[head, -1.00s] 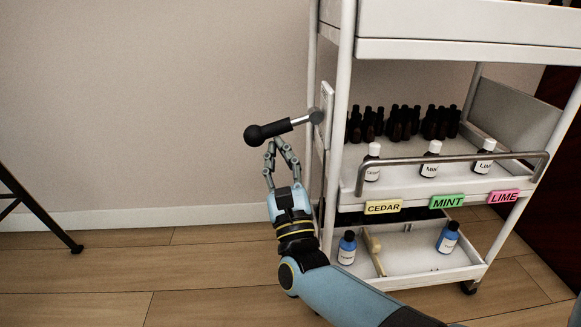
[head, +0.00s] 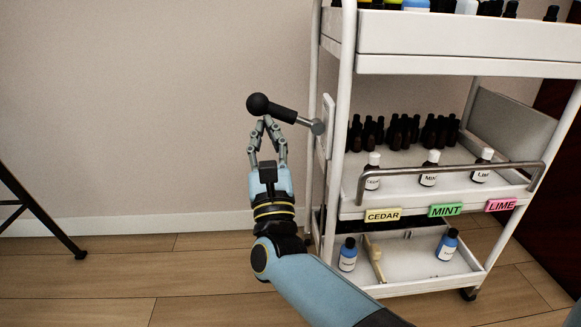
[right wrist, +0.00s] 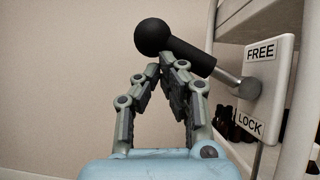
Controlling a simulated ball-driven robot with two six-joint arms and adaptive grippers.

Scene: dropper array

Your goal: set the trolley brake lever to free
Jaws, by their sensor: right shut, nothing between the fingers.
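The trolley brake lever (head: 284,115) is a black handle with a ball end on a grey metal rod. It sticks out left from a pivot on a white plate (head: 329,110) at the trolley's left post, with its ball end tilted upward. In the right wrist view the lever (right wrist: 190,57) slants up and left from its pivot. The plate (right wrist: 277,88) there reads FREE at the top and LOCK at the bottom. My right gripper (head: 267,120) is shut and empty. Its fingertips are just under the handle, seemingly touching it. My left gripper is not in view.
The white trolley (head: 450,42) stands right, with dark bottles (head: 405,130) and white-capped bottles on its middle shelf. A rail (head: 450,166) crosses its front above the CEDAR, MINT and LIME tags. Blue bottles (head: 348,255) stand below. A black stand leg (head: 40,215) is at left.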

